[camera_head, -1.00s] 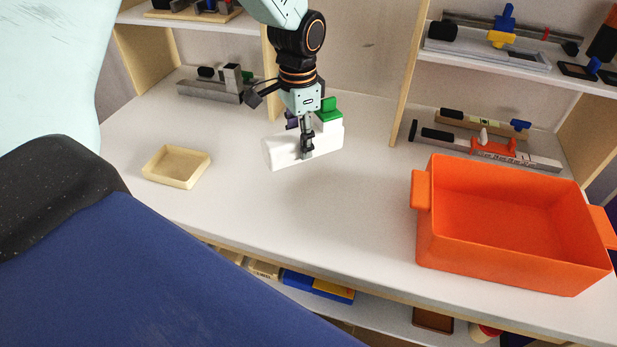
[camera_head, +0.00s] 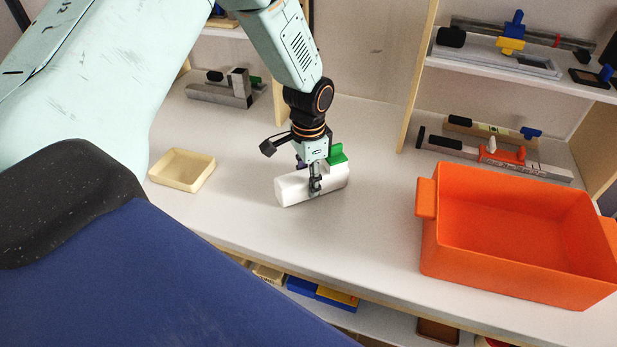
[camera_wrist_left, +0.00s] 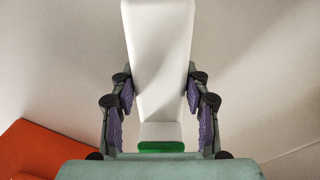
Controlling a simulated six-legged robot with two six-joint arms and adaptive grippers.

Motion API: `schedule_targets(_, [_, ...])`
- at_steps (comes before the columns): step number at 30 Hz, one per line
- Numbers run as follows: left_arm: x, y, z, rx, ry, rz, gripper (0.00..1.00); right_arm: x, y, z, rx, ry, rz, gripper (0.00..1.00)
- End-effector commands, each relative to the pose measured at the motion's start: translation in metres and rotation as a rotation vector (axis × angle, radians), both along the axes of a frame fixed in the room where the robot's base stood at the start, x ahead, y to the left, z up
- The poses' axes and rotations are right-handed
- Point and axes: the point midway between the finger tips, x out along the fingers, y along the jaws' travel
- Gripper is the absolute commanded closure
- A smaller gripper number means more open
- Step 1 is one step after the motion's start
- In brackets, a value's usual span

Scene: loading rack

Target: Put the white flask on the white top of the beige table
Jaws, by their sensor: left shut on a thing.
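The white flask (camera_head: 292,190) lies on its side, low over the white top (camera_head: 375,230) of the beige table. A green part (camera_head: 337,154) shows at its right end. My left gripper (camera_head: 315,188) comes from above and is shut on the flask's middle. In the left wrist view, the flask (camera_wrist_left: 158,50) is between the two finger pads, with a green edge below it. I cannot tell if the flask touches the table. My right gripper is not in view.
A large orange bin (camera_head: 510,275) stands at the right. A small beige tray (camera_head: 182,185) is at the left. Grey fixtures (camera_head: 222,95) and an orange-topped tool (camera_head: 506,152) lie at the back. The white top around the flask is clear.

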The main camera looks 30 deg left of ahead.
Motion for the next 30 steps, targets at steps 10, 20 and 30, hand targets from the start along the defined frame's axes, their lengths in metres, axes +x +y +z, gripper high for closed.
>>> schedule_targets(10, [0.001, 0.0, -0.002, -0.001, 0.001, 0.001, 0.48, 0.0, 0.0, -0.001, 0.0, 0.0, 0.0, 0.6])
schedule_targets(20, [0.0, 0.0, -0.002, -0.001, 0.001, 0.001, 0.31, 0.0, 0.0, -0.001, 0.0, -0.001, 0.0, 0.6])
schedule_targets(30, [0.001, 0.0, 0.013, -0.001, -0.003, 0.001, 0.31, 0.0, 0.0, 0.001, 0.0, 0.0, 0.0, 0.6])
